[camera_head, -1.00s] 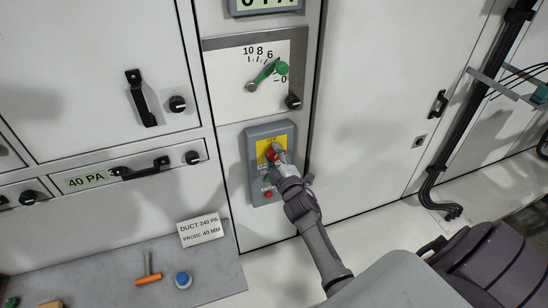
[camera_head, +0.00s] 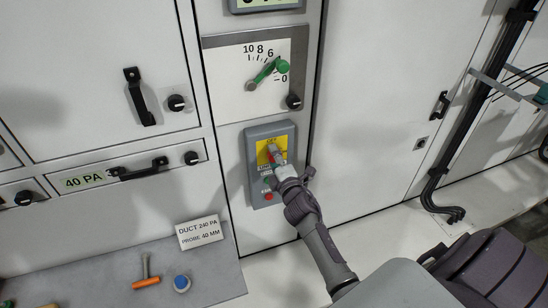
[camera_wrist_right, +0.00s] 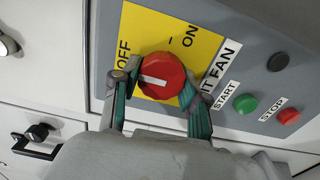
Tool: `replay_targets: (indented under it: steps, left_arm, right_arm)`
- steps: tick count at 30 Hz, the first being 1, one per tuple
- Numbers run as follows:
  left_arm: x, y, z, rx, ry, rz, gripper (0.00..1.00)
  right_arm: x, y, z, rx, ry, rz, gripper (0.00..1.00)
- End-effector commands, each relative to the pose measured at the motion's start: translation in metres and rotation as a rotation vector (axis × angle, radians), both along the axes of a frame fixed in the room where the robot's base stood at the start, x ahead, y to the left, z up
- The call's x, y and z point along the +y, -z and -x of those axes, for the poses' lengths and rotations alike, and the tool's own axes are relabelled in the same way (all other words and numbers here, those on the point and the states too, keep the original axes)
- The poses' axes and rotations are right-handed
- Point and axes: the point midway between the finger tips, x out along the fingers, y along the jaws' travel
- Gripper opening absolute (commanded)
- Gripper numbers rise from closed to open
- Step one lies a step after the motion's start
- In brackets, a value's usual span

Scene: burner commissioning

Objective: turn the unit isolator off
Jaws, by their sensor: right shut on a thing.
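The unit isolator is a red rotary knob (camera_wrist_right: 165,72) with a white bar on a yellow plate (camera_wrist_right: 205,42) marked OFF and ON. In the right wrist view the white bar lies nearly level, its left end on the OFF side. My right gripper (camera_wrist_right: 158,84) has one finger on each side of the knob and is shut on it. In the head view the right gripper (camera_head: 277,160) covers much of the knob on the grey control box (camera_head: 251,150). My left gripper is not in view.
Below the knob are a green START button (camera_wrist_right: 245,103) and a red STOP button (camera_wrist_right: 289,116). A grey bench (camera_head: 215,268) at lower left holds a sign (camera_head: 200,231), an orange-handled tool (camera_head: 146,282) and a blue knob (camera_head: 182,282).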

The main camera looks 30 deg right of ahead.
Motion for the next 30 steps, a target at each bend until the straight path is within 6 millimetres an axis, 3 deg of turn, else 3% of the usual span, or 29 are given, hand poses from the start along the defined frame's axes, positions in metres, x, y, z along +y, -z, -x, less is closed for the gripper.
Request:
replay_targets:
  steps: [9,10,14,24,30]
  left_arm:
    - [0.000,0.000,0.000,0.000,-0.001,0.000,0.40]
    - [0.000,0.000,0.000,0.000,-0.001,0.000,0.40]
    - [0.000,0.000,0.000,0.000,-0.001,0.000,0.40]
    - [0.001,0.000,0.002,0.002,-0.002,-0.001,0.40]
    - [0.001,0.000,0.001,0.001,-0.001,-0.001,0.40]
  right_arm:
    - [0.001,0.002,0.001,0.004,-0.001,0.004,0.09]
    - [0.001,0.002,0.001,0.004,-0.001,0.004,0.49]
    - [0.001,0.002,0.000,0.004,-0.001,0.002,0.70]
    - [0.001,0.001,0.003,0.002,0.000,0.001,0.70]
    - [0.007,0.002,0.030,0.004,-0.001,0.001,0.70]
